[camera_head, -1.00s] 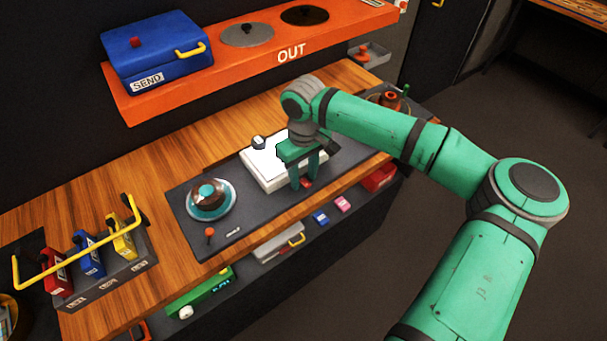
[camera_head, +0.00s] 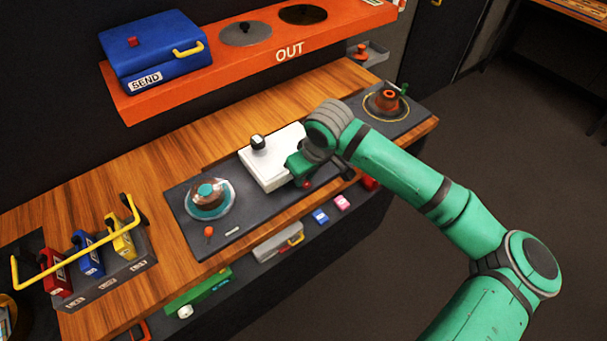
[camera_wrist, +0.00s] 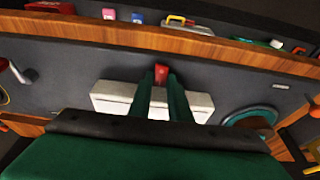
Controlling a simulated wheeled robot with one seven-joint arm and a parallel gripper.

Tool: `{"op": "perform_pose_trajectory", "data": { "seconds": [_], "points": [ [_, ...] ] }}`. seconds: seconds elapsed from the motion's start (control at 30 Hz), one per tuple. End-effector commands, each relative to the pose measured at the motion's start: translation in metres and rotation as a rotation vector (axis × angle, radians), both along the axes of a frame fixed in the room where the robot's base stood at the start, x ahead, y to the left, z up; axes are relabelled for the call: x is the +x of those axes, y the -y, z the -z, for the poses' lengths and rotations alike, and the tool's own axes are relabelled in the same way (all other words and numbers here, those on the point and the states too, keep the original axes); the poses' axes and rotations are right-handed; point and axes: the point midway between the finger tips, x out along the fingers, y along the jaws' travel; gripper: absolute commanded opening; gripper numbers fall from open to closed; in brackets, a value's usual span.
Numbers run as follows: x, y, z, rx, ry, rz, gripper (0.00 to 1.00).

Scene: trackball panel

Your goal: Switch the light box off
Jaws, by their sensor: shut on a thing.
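The light box (camera_head: 262,174) is a flat white box on the dark panel, with a small black and white piece on its top. I cannot tell surely whether it is lit. It also shows in the wrist view as a pale slab (camera_wrist: 113,100) behind my fingers. A small red switch (camera_wrist: 161,75) sits at the front edge of the box. My gripper (camera_wrist: 161,82) is shut on the red switch, one green finger on each side. In the head view, the wrist hides part of the box, and the red switch (camera_head: 307,183) shows just below the gripper.
A trackball (camera_head: 208,198) in a teal ring and a small orange-topped stick (camera_head: 208,232) lie to the left. An orange-red knob (camera_head: 386,101) stands at the right end. A yellow bar (camera_head: 75,245) spans coloured blocks at far left. The orange shelf (camera_head: 230,82) overhangs behind.

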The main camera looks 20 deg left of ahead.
Motion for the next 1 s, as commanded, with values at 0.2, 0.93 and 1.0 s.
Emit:
{"op": "perform_pose_trajectory", "data": {
  "seconds": [0.2, 0.93, 1.0],
  "points": [
    [-0.0043, 0.0018, 0.0028, 0.085, 0.055, 0.000, 0.00],
    [-0.0044, 0.0036, 0.0010, 0.138, 0.105, -0.001, 0.36],
    [-0.0042, 0.0037, 0.0008, 0.138, 0.106, -0.001, 0.36]
  ]
}}
